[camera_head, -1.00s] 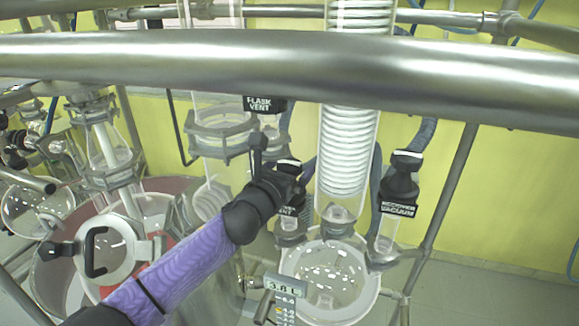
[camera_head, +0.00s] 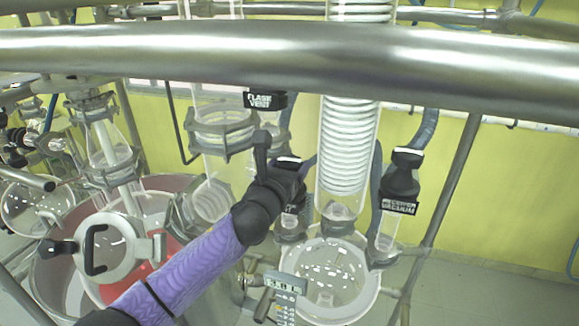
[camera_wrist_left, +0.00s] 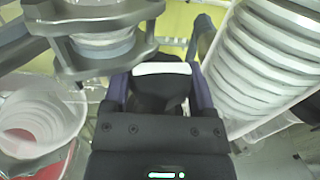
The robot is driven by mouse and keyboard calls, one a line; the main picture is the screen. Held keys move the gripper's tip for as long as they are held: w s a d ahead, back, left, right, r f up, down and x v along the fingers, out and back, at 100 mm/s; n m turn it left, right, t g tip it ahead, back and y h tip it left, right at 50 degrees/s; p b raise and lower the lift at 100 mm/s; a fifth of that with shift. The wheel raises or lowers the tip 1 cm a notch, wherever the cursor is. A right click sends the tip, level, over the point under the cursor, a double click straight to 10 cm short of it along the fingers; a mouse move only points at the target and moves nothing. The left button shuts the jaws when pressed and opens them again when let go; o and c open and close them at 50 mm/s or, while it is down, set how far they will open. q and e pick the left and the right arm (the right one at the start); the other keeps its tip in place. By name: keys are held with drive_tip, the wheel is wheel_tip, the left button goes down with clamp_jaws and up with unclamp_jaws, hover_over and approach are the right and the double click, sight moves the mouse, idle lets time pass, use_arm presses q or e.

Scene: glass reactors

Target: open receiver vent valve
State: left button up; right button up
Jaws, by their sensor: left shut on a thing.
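The receiver vent valve (camera_head: 290,160) has a black knob and stands above the round receiver flask. My left gripper (camera_head: 287,172) reaches it from the lower left and covers most of it and its label. In the left wrist view the black knob with a pale top stripe (camera_wrist_left: 162,69) sits between the two fingers of my left gripper (camera_wrist_left: 160,90), which is shut on it. My right gripper is in neither view.
The flask vent valve (camera_head: 265,100) is at upper left, the receiver vacuum valve (camera_head: 401,185) at right. A thick metal rail (camera_head: 290,65) crosses in front. A small digital display (camera_head: 285,283) sits low.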

use_arm(q)
drive_tip(key=n+y+b, duration=0.1)
drive_tip(key=n+y, duration=0.1)
drive_tip(key=y, duration=0.1)
drive_tip(key=n+t+y, duration=0.1)
drive_tip(key=n+y, duration=0.1)
drive_tip(key=y, duration=0.2)
drive_tip(key=shift+f+n+b, duration=0.1)
drive_tip(key=shift+n+b, duration=0.25)
drive_tip(key=shift+n, duration=0.05)
drive_tip(key=shift+n+g+y+b, duration=0.4)
drive_tip(key=shift+n+y+b, duration=1.1)
drive_tip(key=shift+y, duration=1.3)
drive_tip(key=shift+n, duration=0.3)
drive_tip(key=o, duration=1.2)
drive_tip(key=shift+c, duration=0.2)
drive_tip(key=shift+s+a, duration=0.1)
drive_tip(key=shift+a, duration=0.05)
